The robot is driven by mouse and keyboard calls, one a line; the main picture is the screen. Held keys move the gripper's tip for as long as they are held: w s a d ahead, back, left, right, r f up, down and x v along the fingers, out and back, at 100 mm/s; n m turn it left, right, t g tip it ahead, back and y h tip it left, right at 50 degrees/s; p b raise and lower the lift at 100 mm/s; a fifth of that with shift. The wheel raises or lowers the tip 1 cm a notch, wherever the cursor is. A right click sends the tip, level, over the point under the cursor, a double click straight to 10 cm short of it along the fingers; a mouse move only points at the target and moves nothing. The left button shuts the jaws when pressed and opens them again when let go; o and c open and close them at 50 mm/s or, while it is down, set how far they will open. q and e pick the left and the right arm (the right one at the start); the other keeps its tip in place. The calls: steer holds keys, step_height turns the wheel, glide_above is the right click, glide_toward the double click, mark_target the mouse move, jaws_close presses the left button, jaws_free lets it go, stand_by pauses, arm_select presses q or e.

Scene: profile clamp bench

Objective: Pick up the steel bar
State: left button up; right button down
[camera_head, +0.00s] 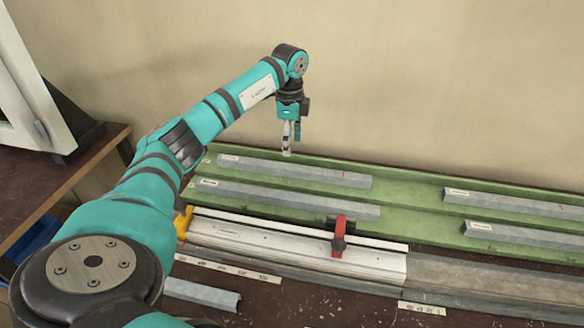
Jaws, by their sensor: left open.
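Several grey steel bars are in view, and I cannot tell which one the task names. One bar (300,172) lies in the back row of the green tray (410,200) on the left. A second bar (290,199) lies in front of it. Two more, a back bar (515,203) and a front bar (525,237), lie at the tray's right. A short grey bar (203,295) lies on the bench in front. My left gripper (287,152) points down near the tray's back edge, by the back left bar, open and empty. Its height above the bar is unclear. My right gripper is not in view.
A pale clamp fixture (290,245) with a red clamp (339,238) and a yellow part (183,222) stands in front of the tray. A long grey rail (490,280) extends right. A wall rises behind. The dark bench front (320,305) is mostly clear.

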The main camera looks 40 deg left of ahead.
mark_target(292, 167)
arm_select(q)
step_height(292, 167, down, 3)
steer(key=shift+w+d+f+p, duration=0.1)
steer(key=shift+f+p, duration=0.35)
steer(key=shift+f, duration=0.9)
steer(key=shift+w+d+f+p, duration=0.1)
steer(key=shift+f+p, duration=0.35)
steer(key=shift+f, duration=0.9)
jaws_close()
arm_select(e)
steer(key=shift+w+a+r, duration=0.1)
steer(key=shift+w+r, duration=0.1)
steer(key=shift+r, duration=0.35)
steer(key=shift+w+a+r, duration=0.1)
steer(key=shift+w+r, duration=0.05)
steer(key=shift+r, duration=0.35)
arm_select(q)
steer(key=shift+r, duration=0.1)
